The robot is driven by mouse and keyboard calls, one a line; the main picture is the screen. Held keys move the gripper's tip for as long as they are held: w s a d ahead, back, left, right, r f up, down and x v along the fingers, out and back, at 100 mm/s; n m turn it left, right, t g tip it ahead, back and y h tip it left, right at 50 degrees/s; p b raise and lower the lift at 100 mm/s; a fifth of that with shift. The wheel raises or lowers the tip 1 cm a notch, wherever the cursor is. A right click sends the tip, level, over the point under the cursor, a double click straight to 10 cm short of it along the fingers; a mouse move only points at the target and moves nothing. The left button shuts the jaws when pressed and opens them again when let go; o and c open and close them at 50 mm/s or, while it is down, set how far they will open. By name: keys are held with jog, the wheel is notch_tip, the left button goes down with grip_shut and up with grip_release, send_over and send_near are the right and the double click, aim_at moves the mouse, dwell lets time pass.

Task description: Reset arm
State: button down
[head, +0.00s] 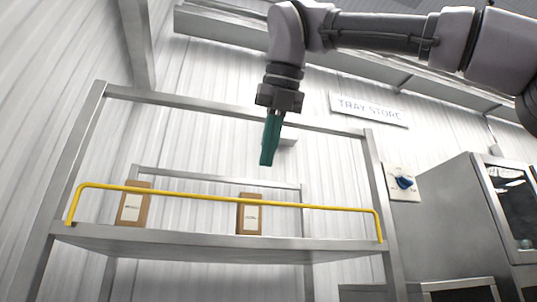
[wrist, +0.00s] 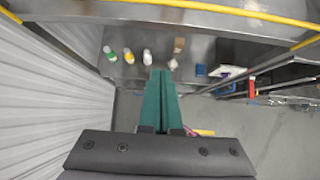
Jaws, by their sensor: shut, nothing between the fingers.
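My gripper (head: 267,150) hangs from my arm with its green fingers pointing down. It is in the air in front of the metal shelf frame, above the yellow rail in the head view. In the wrist view the two green fingers of my gripper (wrist: 161,78) lie together along their length. The gripper is shut and empty.
A metal shelf (head: 200,244) with a yellow rail (head: 310,206) holds two brown packages, one left (head: 133,205) and one right (head: 249,216). A steel cabinet (head: 450,220) stands at right. In the wrist view, small bottles (wrist: 128,56) stand on a lower surface.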

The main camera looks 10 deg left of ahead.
jog(key=shift+w+f, duration=0.1)
jog(key=w+d+f+m+h, duration=0.1)
jog(key=w+d+f+m, duration=0.5)
jog(key=d+f+m, duration=0.4)
jog(key=w+d+f+m+h, duration=0.2)
jog(key=w+d+f+m, duration=0.6)
jog(key=m, duration=0.5)
jog(key=s+d+f+m, duration=0.1)
jog(key=d+f+m, duration=0.8)
jog(key=m, duration=0.2)
jog(key=s+d+f+m, duration=0.2)
jog(key=d+f+m, duration=0.6)
jog(key=m, duration=0.4)
jog(key=shift+s+d+f+y, duration=0.25)
jog(key=shift+d+f+y, duration=0.1)
jog(key=shift+d, duration=0.1)
